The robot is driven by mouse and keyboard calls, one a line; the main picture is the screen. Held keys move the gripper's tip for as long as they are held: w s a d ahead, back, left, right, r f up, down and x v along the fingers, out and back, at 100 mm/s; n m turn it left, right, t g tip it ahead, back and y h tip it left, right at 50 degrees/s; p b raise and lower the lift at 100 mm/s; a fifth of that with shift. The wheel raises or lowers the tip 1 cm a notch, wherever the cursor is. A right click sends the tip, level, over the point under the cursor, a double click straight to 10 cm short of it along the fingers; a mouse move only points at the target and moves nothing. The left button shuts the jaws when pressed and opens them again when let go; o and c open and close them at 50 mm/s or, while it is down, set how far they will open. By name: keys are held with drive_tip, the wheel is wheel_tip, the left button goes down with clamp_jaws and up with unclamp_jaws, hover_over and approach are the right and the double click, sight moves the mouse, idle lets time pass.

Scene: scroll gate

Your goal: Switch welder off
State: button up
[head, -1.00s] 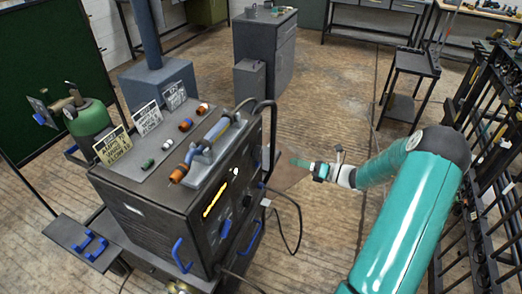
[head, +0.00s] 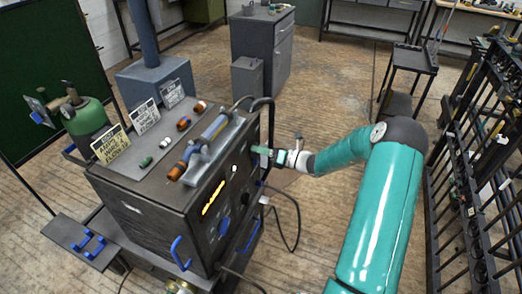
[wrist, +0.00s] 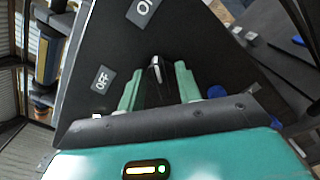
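The welder (head: 150,205) is a dark box on a cart at the left of the head view, with a lit yellow strip on its front panel. In the wrist view its black panel carries an OFF label (wrist: 102,78) at the left and an ON label (wrist: 143,11) at the top. A black switch lever (wrist: 157,72) with a pale tip points up the picture, roughly toward the ON label. My gripper (wrist: 158,80) is open, its teal fingers on either side of the lever with gaps visible. In the head view my gripper (head: 260,151) is at the panel's far end.
A black rack (head: 480,180) stands at the right. The floor between is clear.

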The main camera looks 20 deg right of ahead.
clamp_jaws()
drive_tip(key=shift+n, duration=0.4)
drive_tip(key=shift+s+a+n, duration=0.1)
drive_tip(key=shift+s+n, duration=0.05)
drive_tip(key=shift+n, duration=2.35)
drive_tip(key=shift+s+a+n, duration=0.1)
drive_tip(key=shift+n, duration=2.4)
drive_tip(key=shift+s+a+n, duration=0.1)
drive_tip(key=shift+s+n, duration=0.05)
drive_tip(key=shift+n, duration=2.35)
